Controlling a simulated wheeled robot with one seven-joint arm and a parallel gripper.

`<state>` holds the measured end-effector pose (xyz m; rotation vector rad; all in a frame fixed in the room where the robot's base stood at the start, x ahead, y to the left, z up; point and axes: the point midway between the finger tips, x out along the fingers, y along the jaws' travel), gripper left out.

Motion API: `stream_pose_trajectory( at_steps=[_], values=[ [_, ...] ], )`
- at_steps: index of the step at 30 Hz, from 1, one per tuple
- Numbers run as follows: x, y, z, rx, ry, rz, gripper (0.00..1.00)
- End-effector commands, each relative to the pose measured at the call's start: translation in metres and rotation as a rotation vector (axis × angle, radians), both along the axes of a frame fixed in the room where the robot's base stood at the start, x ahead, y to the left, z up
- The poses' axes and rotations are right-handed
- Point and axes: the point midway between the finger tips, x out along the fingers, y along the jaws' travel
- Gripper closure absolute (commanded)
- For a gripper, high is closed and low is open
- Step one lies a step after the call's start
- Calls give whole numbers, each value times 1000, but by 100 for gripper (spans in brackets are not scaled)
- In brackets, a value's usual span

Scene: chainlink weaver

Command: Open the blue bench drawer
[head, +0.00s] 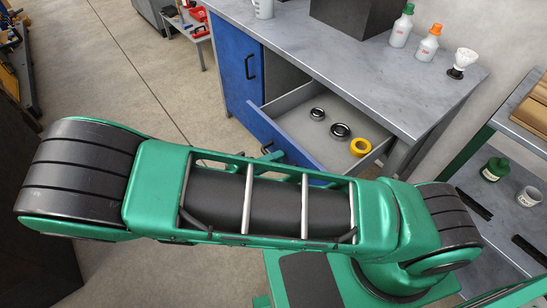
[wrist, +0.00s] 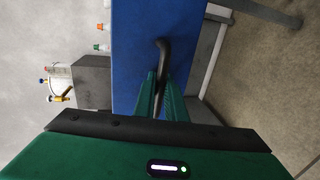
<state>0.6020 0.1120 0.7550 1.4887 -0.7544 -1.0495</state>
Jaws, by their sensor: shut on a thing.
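The blue bench drawer (head: 260,124) stands pulled out from the grey workbench (head: 330,50), and its inside shows in the head view. In the wrist view its blue front (wrist: 135,50) fills the middle, with a black bar handle (wrist: 165,48) on it. My gripper (wrist: 160,88) has its green fingers shut around the handle. In the head view my green arm crosses in front and hides part of the drawer front and most of my gripper.
The drawer holds two dark rings (head: 339,131) and a yellow ring (head: 360,147). A blue cabinet door (head: 238,70) is left of the drawer. Bottles (head: 402,25) stand on the benchtop. A shelf unit (head: 478,165) is at the right. The floor (head: 120,75) at left is clear.

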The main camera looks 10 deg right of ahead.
Motion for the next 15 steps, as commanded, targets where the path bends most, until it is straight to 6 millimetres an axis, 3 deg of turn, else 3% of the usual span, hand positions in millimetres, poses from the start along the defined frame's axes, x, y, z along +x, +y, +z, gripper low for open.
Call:
stream_pose_trajectory(
  at_steps=[3, 4, 5, 15],
  values=[
    [0, 1, -2, 3, 5, 4, 100],
    [0, 1, -2, 3, 5, 4, 85],
    [0, 1, -2, 3, 5, 4, 82],
    [0, 3, 0, 2, 0, 3, 82]
  ],
)
